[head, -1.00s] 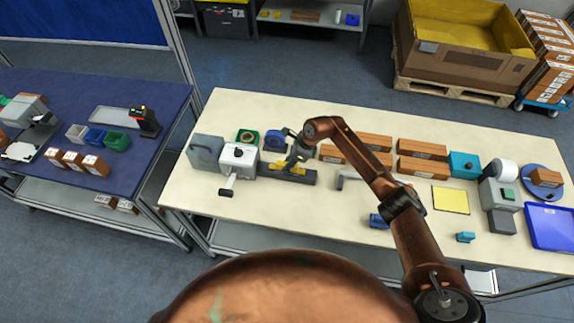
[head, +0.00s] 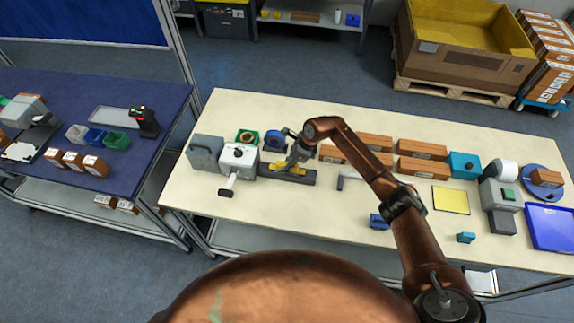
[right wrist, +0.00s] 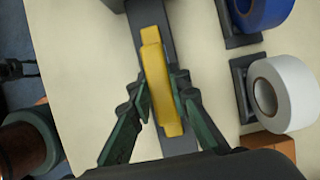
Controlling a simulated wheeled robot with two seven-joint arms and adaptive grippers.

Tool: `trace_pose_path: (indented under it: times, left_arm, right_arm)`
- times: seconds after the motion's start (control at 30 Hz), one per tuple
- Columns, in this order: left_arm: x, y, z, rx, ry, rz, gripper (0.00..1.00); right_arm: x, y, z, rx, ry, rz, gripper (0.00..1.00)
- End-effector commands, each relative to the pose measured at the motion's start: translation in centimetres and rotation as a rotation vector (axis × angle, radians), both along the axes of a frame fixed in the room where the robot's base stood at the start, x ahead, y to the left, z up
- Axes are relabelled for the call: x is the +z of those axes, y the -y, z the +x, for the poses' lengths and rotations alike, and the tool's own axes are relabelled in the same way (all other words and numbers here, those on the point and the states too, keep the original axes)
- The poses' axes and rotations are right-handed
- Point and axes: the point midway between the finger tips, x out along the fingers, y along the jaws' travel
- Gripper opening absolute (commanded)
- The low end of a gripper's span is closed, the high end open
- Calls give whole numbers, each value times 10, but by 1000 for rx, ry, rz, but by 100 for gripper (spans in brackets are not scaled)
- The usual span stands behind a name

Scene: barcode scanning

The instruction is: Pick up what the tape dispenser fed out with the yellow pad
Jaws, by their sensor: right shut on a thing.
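The yellow pad (head: 287,168) is a long, narrow yellow piece at the dark grey bar (head: 266,179) on the cream table. In the right wrist view the pad (right wrist: 158,83) lies between the two green-grey fingers. My right gripper (head: 294,164) is shut on it, low over the bar; I cannot tell whether the pad is clear of the bar. A blue tape roll (head: 275,139) stands just behind, and a white roll (right wrist: 284,93) on a dark stand shows in the wrist view. I cannot tell which unit is the tape dispenser or see a fed-out piece. My left gripper is out of view.
A white-grey machine (head: 238,160) with a handle stands left of the bar. Brown boxes (head: 422,149) line the back. A grey machine with a white roll (head: 507,171), a flat yellow sheet (head: 451,200) and a blue tray (head: 552,225) are right.

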Motion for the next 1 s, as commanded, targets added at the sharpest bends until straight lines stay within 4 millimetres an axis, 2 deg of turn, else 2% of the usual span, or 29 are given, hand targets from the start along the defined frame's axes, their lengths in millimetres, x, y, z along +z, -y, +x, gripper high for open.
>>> trace_pose_path:
  times: [0.8, 1.0]
  left_arm:
    - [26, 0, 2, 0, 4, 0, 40]
    - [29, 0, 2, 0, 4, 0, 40]
  right_arm:
    - [62, 1, 0, 0, 2, -3, 0]
    - [69, 1, 0, 1, 0, -1, 0]
